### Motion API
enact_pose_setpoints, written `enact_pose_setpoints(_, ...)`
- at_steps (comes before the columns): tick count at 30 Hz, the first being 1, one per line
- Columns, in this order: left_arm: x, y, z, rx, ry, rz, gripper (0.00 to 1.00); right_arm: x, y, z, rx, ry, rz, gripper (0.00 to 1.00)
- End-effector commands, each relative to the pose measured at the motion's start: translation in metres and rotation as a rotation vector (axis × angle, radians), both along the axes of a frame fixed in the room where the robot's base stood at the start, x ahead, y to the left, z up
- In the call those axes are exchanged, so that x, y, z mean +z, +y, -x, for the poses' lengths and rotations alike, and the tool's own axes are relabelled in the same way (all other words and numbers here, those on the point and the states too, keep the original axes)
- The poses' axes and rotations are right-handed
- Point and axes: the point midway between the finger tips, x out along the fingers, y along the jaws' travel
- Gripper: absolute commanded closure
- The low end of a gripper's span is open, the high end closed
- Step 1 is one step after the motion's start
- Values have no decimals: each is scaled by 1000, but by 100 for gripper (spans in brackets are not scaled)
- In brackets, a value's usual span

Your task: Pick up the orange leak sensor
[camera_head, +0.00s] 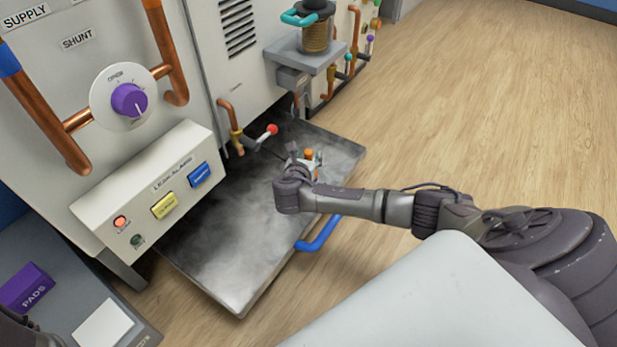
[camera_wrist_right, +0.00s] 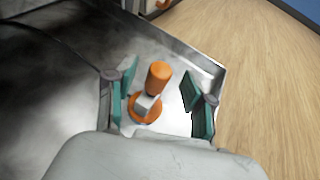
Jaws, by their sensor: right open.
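The orange leak sensor (camera_wrist_right: 157,78) stands in the metal drip tray (camera_wrist_right: 60,95), near the tray's corner. It has an orange cylinder top, a white middle and an orange round base. In the head view only a small orange part of the sensor (camera_head: 309,154) shows beyond my right gripper. My right gripper (camera_wrist_right: 157,98) is open, with its green-padded fingers on either side of the sensor. A gap shows between the sensor and each finger. In the head view my right gripper (camera_head: 304,164) is over the tray's far right part.
The tray has raised rims and a blue handle (camera_head: 318,234) on its front side. A red-tipped valve lever (camera_head: 271,129) reaches over the tray near my right gripper. A leak alarm box (camera_head: 150,190) stands at left. Wooden floor (camera_head: 500,120) is clear at right.

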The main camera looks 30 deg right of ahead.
Motion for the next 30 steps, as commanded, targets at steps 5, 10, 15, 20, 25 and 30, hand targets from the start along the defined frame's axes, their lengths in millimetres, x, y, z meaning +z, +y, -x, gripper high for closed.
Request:
enact_pose_setpoints(5,-14,0,7,0,-20,-1,60,-11,-13,-13,-1,0,1,47)
enact_pose_setpoints(10,-13,-1,9,1,-24,-1,60,-9,-15,-15,0,1,-1,47)
enact_pose_setpoints(15,-12,-1,8,1,-24,-1,60,-9,-15,-15,0,1,-1,54)
enact_pose_setpoints(20,-12,-1,9,1,-24,-2,60,-9,-15,-15,0,1,-1,80)
enact_pose_setpoints(25,-12,-1,9,1,-25,-2,60,-9,-15,-15,0,1,-1,100)
enact_pose_setpoints(30,-12,-1,9,0,-25,-2,60,-9,-15,-15,0,1,-1,100)
